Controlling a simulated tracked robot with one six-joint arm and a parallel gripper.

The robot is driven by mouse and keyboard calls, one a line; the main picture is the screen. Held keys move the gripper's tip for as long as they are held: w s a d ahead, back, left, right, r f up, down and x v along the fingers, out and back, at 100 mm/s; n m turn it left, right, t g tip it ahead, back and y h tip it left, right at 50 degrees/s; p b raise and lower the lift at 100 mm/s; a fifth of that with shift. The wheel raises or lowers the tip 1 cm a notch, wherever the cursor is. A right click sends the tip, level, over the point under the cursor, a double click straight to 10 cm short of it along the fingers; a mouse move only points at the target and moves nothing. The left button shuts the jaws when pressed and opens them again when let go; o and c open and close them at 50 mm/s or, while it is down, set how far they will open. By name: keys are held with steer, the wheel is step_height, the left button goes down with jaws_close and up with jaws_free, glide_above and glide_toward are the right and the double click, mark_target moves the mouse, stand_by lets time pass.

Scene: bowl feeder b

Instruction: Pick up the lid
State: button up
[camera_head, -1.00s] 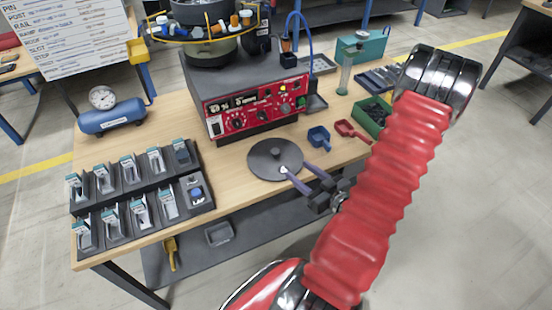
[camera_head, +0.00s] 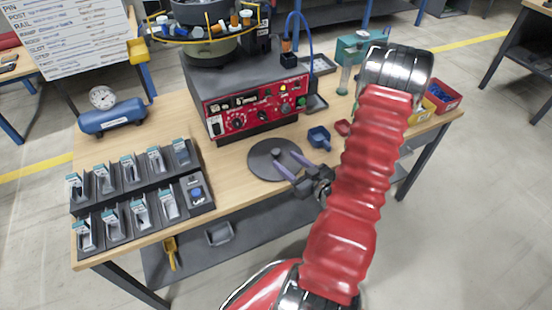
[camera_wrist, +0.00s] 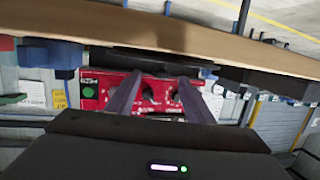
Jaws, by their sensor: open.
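The lid (camera_head: 262,166) is a flat, dark grey disc with a small central knob (camera_head: 277,152). It lies on the wooden table in front of the red-fronted feeder. In the wrist view the lid (camera_wrist: 110,58) appears as a dark band along the wood. My gripper (camera_head: 285,160) is open, its two purple-grey fingers reaching over the lid's right side, tips close to the knob. In the wrist view my gripper (camera_wrist: 161,82) has clear space between its fingers. I cannot tell whether the knob stands between the tips or whether they touch it.
The feeder's red panel (camera_head: 255,112) stands behind the lid. A blue scoop (camera_head: 319,137) is to the right and a rack (camera_head: 150,190) of small packs to the left. A red bin (camera_head: 443,96) is at the far right. Bare wood lies left of the lid.

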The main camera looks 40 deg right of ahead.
mark_target(276, 153)
steer(key=shift+x, duration=0.85)
steer(key=shift+x, duration=2.6)
steer(key=shift+a, duration=0.15)
steer(key=shift+c, duration=0.5)
jaws_close()
